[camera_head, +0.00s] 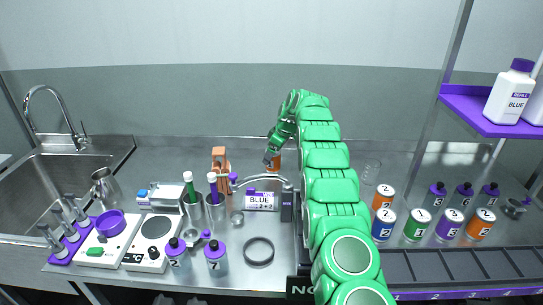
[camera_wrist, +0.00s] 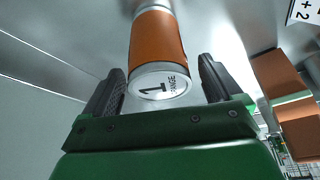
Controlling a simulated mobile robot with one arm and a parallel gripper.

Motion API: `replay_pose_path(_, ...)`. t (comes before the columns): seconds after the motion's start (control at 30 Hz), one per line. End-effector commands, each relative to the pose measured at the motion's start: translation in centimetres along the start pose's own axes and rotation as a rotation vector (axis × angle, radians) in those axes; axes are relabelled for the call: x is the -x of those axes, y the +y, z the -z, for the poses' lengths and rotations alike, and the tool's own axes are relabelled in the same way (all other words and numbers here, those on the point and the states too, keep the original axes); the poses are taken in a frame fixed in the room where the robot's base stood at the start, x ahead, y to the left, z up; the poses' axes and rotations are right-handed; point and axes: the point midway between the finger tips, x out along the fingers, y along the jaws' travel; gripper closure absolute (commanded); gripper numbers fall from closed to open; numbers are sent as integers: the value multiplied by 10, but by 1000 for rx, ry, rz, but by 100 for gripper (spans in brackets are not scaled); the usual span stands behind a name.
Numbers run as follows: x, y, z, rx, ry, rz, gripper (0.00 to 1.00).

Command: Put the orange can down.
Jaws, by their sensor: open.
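The orange can (camera_wrist: 157,45) has a silver lid marked "1 ORANGE". In the wrist view it is ahead of my gripper (camera_wrist: 157,88), its lid end between the two dark fingers. The fingers are open, with a visible gap on each side of the can. In the head view a small part of the orange can (camera_head: 277,159) shows beside my green arm, at the back of the metal counter (camera_head: 330,153). My gripper (camera_head: 270,157) is there too, pointing down toward it.
An orange block-like stand (camera_head: 220,160) is left of the can. A "BLUE 1+2" box (camera_head: 262,201) and a curved grey fixture (camera_head: 262,178) stand nearer. Several numbered cans and purple-capped bottles stand right, beside a clear glass (camera_head: 371,172). The back counter strip is mostly clear.

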Motion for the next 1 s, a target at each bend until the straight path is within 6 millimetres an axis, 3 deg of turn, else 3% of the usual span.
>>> replay_pose_path(0.53, 94, 1, 1, 2, 4, -6, 8)
replay_pose_path(1.0, 116, -5, -1, -23, -3, 2, 8)
